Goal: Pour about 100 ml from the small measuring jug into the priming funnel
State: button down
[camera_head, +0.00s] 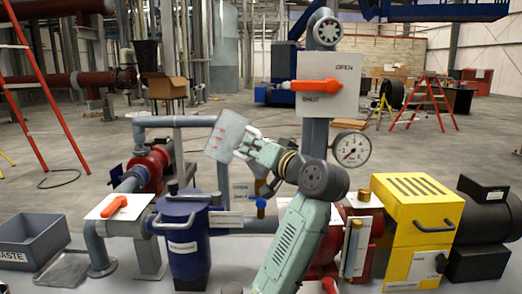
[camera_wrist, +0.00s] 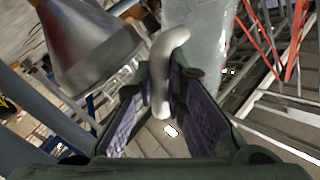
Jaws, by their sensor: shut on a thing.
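The small measuring jug (camera_head: 229,136) is pale and translucent, and my gripper holds it up in the middle of the head view. It looks tilted; its contents cannot be made out. In the wrist view, the jug (camera_wrist: 205,45) is at the top, with its grey curved handle between the fingers. My gripper (camera_head: 246,149) is shut on this handle; its dark, purple-lined fingers (camera_wrist: 160,92) are on both sides of it. A metal cone, apparently the priming funnel (camera_wrist: 90,45), is at upper left in the wrist view, beside the jug.
A signed plate with an orange lever (camera_head: 304,86) and a pressure gauge (camera_head: 351,149) stand right of the jug. Below are a blue canister (camera_head: 184,245), another orange lever (camera_head: 114,206) and grey pipes. A yellow housing (camera_head: 416,225) is at right, a grey waste bin (camera_head: 33,240) at left.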

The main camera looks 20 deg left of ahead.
notch_tip(320, 180, down, 6)
jog(key=s+a+n+b, duration=0.1)
jog(key=n+b, duration=0.5)
jog(key=shift+s+a+f, duration=0.2)
jog(key=shift+s+a, duration=0.15)
jog(key=shift+s, duration=0.05)
